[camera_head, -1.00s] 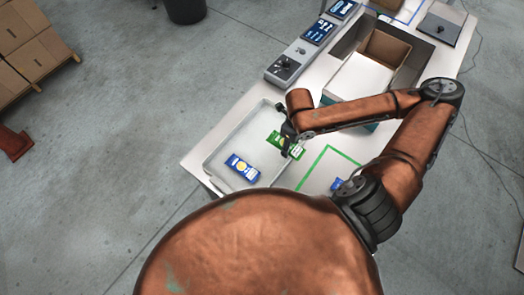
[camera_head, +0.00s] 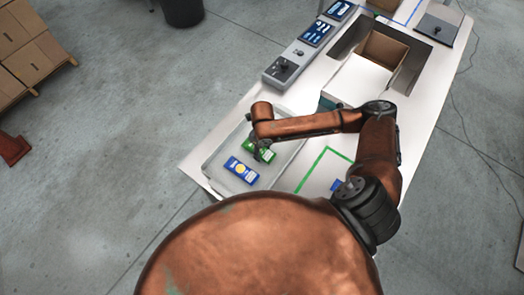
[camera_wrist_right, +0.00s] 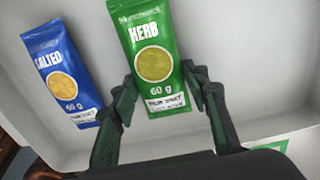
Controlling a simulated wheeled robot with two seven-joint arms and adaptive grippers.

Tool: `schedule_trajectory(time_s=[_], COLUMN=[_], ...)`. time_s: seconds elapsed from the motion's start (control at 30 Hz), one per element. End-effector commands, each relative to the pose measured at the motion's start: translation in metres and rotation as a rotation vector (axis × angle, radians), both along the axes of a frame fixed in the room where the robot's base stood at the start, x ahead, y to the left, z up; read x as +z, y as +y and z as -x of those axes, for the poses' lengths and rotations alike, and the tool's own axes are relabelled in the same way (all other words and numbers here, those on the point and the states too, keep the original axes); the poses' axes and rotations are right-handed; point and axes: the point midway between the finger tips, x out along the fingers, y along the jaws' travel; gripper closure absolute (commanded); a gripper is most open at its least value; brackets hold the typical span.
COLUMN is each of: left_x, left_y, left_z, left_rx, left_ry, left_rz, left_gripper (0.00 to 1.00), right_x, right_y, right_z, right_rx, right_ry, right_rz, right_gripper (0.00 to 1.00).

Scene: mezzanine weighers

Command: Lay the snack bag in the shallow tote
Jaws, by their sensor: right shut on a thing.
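A green herb snack bag (camera_wrist_right: 153,65) is between the fingers of my right gripper (camera_wrist_right: 165,92), which is shut on its lower end. In the head view the green bag (camera_head: 262,148) is over the shallow tote (camera_head: 213,163), partly hidden by the right gripper (camera_head: 262,151). A blue salted snack bag (camera_head: 241,170) lies in the tote beside it; it also shows in the wrist view (camera_wrist_right: 66,78), left of the green bag. I cannot tell whether the green bag touches the tote floor. My left gripper is out of view.
A grey control panel (camera_head: 284,70) with screens stands behind the tote. An open cardboard box (camera_head: 386,50) sits in a recess at the back. A green-outlined area (camera_head: 327,165) on the table lies right of the tote, with a small blue item (camera_head: 336,185) near it.

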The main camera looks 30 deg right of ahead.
Motion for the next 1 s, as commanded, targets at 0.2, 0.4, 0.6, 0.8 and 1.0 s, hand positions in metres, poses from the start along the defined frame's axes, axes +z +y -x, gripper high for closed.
schedule_trajectory(time_s=[0.2,0.4,0.6,0.8,1.0], left_x=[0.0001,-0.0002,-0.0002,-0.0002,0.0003], left_y=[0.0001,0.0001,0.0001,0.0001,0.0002], left_z=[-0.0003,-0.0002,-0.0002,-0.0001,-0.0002], left_rx=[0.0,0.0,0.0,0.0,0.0], left_ry=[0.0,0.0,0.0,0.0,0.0], left_rz=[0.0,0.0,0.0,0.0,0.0], left_gripper=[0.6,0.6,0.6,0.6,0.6], right_x=[-0.0039,-0.0071,-0.0066,-0.0066,-0.0015], right_y=[0.0,-0.0002,-0.0002,-0.0002,-0.0003], right_z=[-0.0007,-0.0005,-0.0005,-0.0005,-0.0009], right_rx=[0.002,0.001,0.001,0.001,0.001], right_ry=[-0.003,-0.002,-0.002,-0.002,-0.003], right_rz=[0.0,0.0,0.0,0.0,0.0], right_gripper=[0.82,0.57,0.43,0.4,0.4])
